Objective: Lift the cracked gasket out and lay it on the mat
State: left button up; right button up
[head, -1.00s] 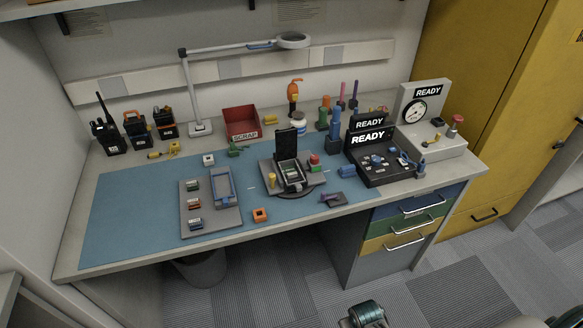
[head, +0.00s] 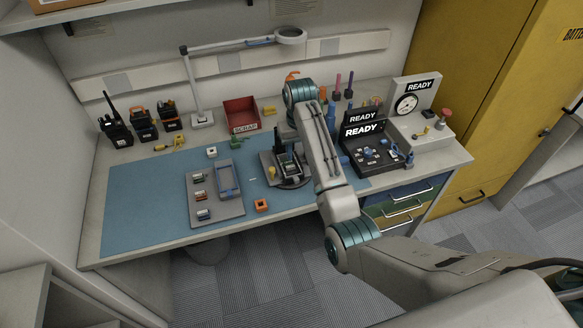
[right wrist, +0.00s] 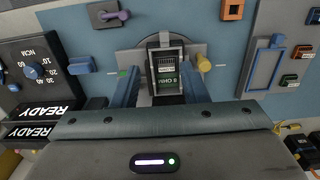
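The opened radio (head: 287,165) sits in a grey fixture on the blue mat (head: 130,195), partly hidden by my right arm. In the right wrist view its open dark case (right wrist: 165,68) shows a pale frame and a green label. I cannot single out the cracked gasket or any crack. My right gripper's body (right wrist: 165,118) fills the bottom of the right wrist view, near the fixture. My left gripper is not in view.
A yellow post (right wrist: 203,62) stands beside the case. A grey parts board (head: 215,209) and an orange block (head: 262,206) are left of the fixture. A red SCRAP bin (head: 241,114) stands behind. The READY tester (head: 375,152) is at right. The mat's left part is clear.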

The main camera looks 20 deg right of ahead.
jog(key=p, duration=0.2)
send_over(296, 177)
jog(key=f, duration=0.5)
jog(key=shift+d, duration=0.3)
jog(key=shift+a+f, duration=0.1)
jog(key=shift+f, duration=0.2)
jog(key=f, duration=0.1)
jog(key=f+p, duration=0.2)
jog(key=shift+s+a+f, duration=0.1)
jog(key=shift+a+f, duration=0.15)
jog(key=shift+f, duration=0.6)
grip_shut()
